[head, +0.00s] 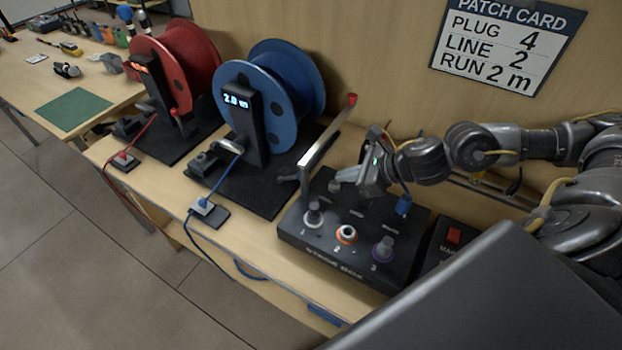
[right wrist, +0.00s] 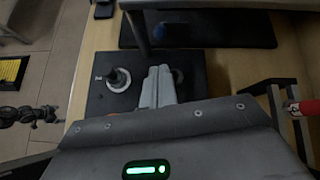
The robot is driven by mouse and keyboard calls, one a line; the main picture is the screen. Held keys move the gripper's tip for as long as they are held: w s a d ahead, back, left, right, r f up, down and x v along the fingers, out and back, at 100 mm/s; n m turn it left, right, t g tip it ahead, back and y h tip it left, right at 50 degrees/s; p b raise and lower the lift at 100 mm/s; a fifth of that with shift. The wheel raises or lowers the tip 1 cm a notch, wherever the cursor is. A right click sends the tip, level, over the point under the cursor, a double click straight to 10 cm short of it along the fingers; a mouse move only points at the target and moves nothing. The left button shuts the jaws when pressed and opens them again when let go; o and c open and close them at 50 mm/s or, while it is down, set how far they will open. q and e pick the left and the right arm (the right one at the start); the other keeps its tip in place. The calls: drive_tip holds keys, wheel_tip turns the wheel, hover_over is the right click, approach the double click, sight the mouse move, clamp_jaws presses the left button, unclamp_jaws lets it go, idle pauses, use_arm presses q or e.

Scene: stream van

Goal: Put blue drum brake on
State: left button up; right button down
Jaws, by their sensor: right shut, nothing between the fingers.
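The blue drum (head: 290,92) stands on a black base behind a post with a lit display (head: 237,101) reading about 2.0 m. A silver lever with a red tip (head: 326,132) slants up to the right beside the drum's base; it looks like the brake lever. Its red end also shows at the right of the right wrist view (right wrist: 300,108). My right gripper (head: 338,188) is shut and empty above the stage box, to the right of and apart from the lever. Its closed fingers (right wrist: 158,87) point down at the box. My left gripper is not seen.
The red drum (head: 185,68) stands to the left. A wall with a patch card (head: 507,48) rises behind.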

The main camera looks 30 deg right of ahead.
sight(318, 189)
drive_tip(key=shift+s+d, duration=0.3)
drive_tip(key=shift+d, duration=0.1)
drive_tip(key=shift+w+a+f, duration=0.2)
drive_tip(key=shift+w+a, duration=0.05)
drive_tip(key=shift+w, duration=0.1)
drive_tip(key=p+x, duration=0.2)
drive_tip(key=x, duration=0.6)
drive_tip(key=shift+w+a+f+p, duration=0.3)
drive_tip(key=shift+w+f+p, duration=0.05)
drive_tip(key=shift+w+f, duration=0.15)
